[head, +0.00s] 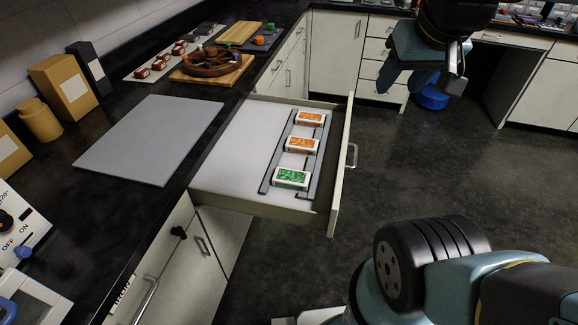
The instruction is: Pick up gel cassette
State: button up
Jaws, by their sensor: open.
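An open drawer (232,202) juts out from the counter in the middle of the head view. A dark rack (267,178) lies in it. The rack holds three small flat cassettes in a row: a green one (291,178) nearest, an orange one (303,145) in the middle and another orange one (311,118) farthest. Which of them is the gel cassette I cannot tell. My gripper (420,82) hangs at the upper right above the floor, apart from the drawer. It is open, and I see nothing held in it.
A grey mat (150,138) lies on the black counter left of the drawer. Boxes (65,89) and a jar (40,119) stand by the wall. A round brown rack (210,65) sits on a board farther back.

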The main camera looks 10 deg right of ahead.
jog(key=shift+o, duration=0.7)
jog(key=shift+w+a, duration=0.1)
jog(key=shift+w, duration=0.05)
jog(key=o, duration=0.6)
jog(key=w+a+f+n, duration=0.1)
jog(key=w, duration=0.1)
jog(key=w+a+f+n+g+h, duration=0.1)
jog(key=w, duration=0.1)
jog(key=w+a+f+n+g, duration=0.1)
jog(key=w+f, duration=0.1)
jog(key=shift+w+a, duration=0.2)
jog(key=shift+w, duration=0.2)
jog(key=shift+o, duration=0.2)
jog(key=n+g+h, duration=0.2)
jog(key=n+g, duration=0.3)
jog(key=n, duration=0.6)
send_over(291, 176)
jog(key=a, duration=0.2)
jog(key=f, duration=3)
jog(key=shift+w+d, duration=0.15)
jog(key=shift+w, duration=0.05)
jog(key=shift+w+x, duration=0.15)
jog(key=shift+x, duration=1.2)
jog(key=shift+w+x, duration=0.15)
jog(key=shift+x, duration=1.15)
